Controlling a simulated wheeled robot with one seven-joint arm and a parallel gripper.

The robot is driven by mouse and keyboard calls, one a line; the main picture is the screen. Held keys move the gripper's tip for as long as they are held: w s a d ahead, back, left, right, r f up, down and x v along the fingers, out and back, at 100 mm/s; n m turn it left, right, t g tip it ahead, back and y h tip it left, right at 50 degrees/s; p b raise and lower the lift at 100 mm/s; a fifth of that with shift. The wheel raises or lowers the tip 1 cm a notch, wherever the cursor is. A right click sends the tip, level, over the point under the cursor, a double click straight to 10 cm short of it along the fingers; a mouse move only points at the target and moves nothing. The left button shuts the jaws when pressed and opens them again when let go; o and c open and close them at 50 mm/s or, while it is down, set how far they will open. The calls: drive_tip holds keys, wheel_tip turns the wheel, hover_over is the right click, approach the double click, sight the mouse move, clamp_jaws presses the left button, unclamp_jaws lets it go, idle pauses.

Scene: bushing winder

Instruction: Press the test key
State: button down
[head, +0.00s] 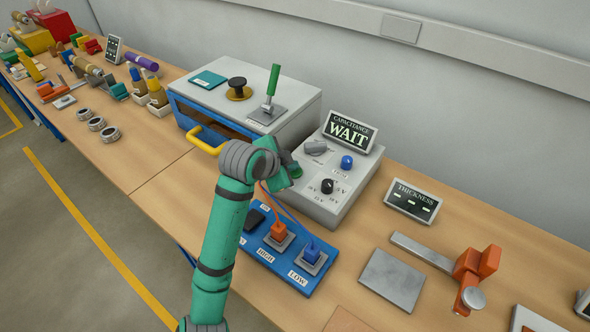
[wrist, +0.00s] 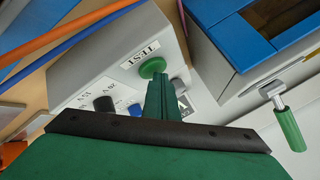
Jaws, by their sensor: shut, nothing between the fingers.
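The test key is a round green button (wrist: 152,67) beside a TEST label on the grey capacitance meter box (head: 345,190). In the wrist view, my shut, empty gripper (wrist: 158,82) points at the button, with its fingertips overlapping the button's lower edge. I cannot tell whether they touch it. In the head view, my gripper (head: 290,178) is at the left end of the meter box, and my arm hides much of that area. The meter's display (head: 349,133) reads CAPACITANCE WAIT.
A blue panel (head: 285,262) with orange and blue plugs and wires lies in front of the meter. A grey cabinet (head: 300,100) with a yellow handle and an upright green-handled lever (head: 272,82) stands to the left. A thickness gauge display (head: 413,201) is on the right.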

sight(292, 173)
drive_tip(key=shift+r, duration=0.85)
wheel_tip(292, 173, up, 5)
idle(0.8)
drive_tip(key=shift+w, duration=0.1)
idle(0.5)
